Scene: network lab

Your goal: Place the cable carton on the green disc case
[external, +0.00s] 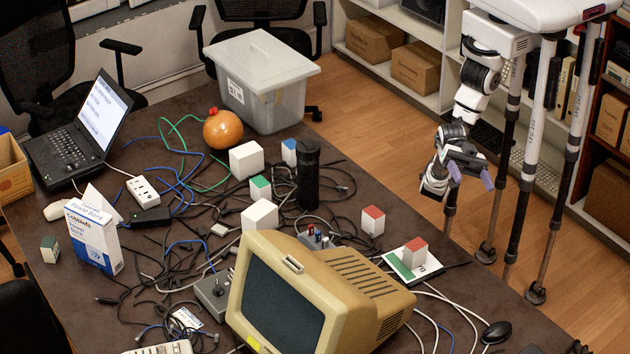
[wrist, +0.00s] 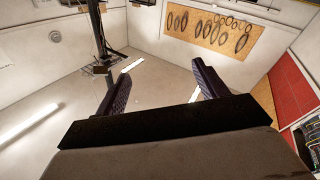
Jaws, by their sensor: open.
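A flat white case with a green panel (external: 392,262) lies at the right edge of the dark table in the external view; it looks like the green disc case. A small white carton with a red top (external: 414,258) stands on it. A similar red-topped carton (external: 372,226) stands on the bare table to its left. I cannot tell which carton is the cable carton; no label is readable. My gripper (external: 471,177) is open and empty, raised off the table's right side, apart from both cartons. In the wrist view its fingers (wrist: 157,74) are spread, with only room behind them.
A beige monitor (external: 310,295) stands left of the case. A black cylinder (external: 308,175), white boxes (external: 246,160), a blue-white box (external: 92,240) and many tangled cables crowd the table. A translucent bin (external: 262,85) stands at the back.

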